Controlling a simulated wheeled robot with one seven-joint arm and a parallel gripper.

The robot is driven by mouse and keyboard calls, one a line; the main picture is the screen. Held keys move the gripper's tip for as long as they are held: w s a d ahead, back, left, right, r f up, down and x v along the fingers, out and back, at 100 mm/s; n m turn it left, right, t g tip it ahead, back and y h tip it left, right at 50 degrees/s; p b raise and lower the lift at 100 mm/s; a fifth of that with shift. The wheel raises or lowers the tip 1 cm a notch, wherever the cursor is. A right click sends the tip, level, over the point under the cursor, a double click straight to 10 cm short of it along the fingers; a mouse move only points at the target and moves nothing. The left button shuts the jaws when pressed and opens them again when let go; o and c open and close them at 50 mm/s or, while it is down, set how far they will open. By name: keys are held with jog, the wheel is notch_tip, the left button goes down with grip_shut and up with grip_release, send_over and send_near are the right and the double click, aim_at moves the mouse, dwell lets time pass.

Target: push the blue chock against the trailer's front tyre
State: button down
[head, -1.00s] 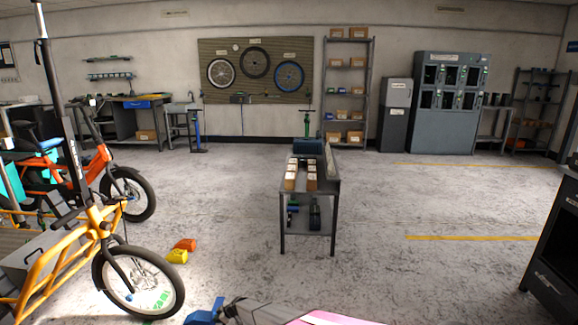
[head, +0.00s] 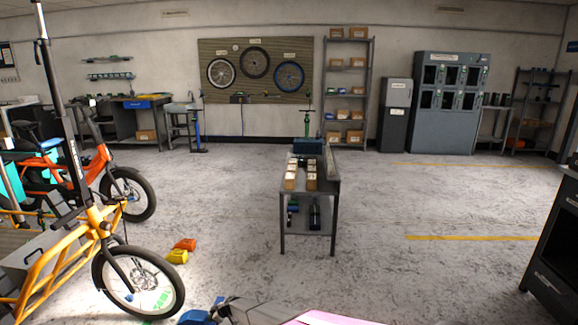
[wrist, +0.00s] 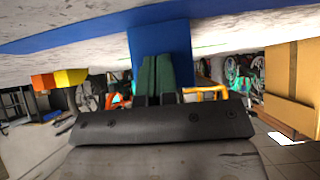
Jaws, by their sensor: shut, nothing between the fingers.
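The blue chock (head: 198,317) is at the bottom edge of the head view, partly cut off, with the dark end of my arm just to its right. In the wrist view the blue chock (wrist: 160,45) shows as a blue block directly beyond my gripper (wrist: 158,75). The green fingers are shut together with nothing between them. They overlap the block's face; whether they touch it I cannot tell. I cannot make out the trailer's front tyre in either view.
A red-orange chock (head: 185,244) and a yellow chock (head: 177,256) lie beside the yellow-orange cargo bike's front wheel (head: 138,284). A narrow table (head: 333,188) stands mid-floor. A blue band (wrist: 75,31) crosses the wrist view. A tan panel (wrist: 292,75) is at its right.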

aim_at(206, 316)
jog(key=shift+w+a, duration=0.15)
jog(key=shift+a, duration=1.5)
jog(key=shift+w+a, duration=0.15)
jog(key=shift+a, duration=1.45)
jog(key=shift+d+r, duration=0.1)
jog(key=shift+d, duration=0.05)
jog(key=shift+d+f+v, duration=0.15)
jog(key=shift+v, duration=0.75)
jog(key=shift+d+f+v, duration=0.1)
jog(key=shift+f+v, duration=0.05)
jog(key=shift+v, duration=0.75)
jog(key=shift+d+f+v, duration=0.15)
jog(key=shift+v, duration=0.75)
jog(key=shift+s+d+r, duration=0.1)
jog(key=shift+d, duration=0.05)
